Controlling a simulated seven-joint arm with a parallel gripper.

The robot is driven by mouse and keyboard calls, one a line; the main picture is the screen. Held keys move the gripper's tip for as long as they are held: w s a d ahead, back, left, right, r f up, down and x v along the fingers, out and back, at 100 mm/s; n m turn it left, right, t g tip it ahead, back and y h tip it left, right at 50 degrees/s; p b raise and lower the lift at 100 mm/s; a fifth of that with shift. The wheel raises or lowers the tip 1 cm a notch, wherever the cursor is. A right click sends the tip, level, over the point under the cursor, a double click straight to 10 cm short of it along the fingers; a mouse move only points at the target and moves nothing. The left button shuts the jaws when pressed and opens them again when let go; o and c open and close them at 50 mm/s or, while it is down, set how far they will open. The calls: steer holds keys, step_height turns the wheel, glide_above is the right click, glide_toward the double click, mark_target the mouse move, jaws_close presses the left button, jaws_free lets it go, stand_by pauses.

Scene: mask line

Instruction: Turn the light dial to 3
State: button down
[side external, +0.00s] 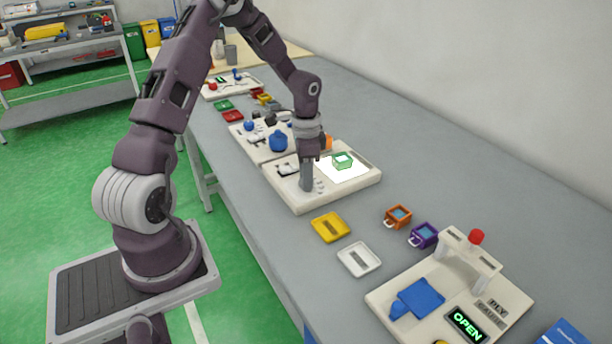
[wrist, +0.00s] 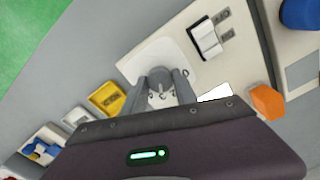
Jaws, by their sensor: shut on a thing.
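My gripper (side external: 307,185) points down at the near side of a cream board (side external: 315,203) in the side view. In the wrist view my gripper (wrist: 160,97) is shut on a grey dial (wrist: 158,76), one finger on each side. The dial sits on a pale rounded plate (wrist: 180,56) of the same board. In the side view the gripper hides most of the dial. No numbers or pointer can be read, so I cannot tell its setting. A bright white panel (side external: 328,172) lies on the board, bearing a green-edged box (side external: 343,160).
A black-and-white switch (wrist: 208,40) is beside the dial. An orange object (side external: 328,142) stands behind my gripper. A yellow tray (side external: 330,227), a white tray (side external: 359,259), and orange (side external: 398,216) and purple (side external: 423,235) cups are nearby.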

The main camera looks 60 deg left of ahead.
steer(key=shift+r, duration=0.1)
steer(key=c, duration=1)
jaws_free()
steer(key=shift+o, duration=0.2)
step_height(320, 180, up, 7)
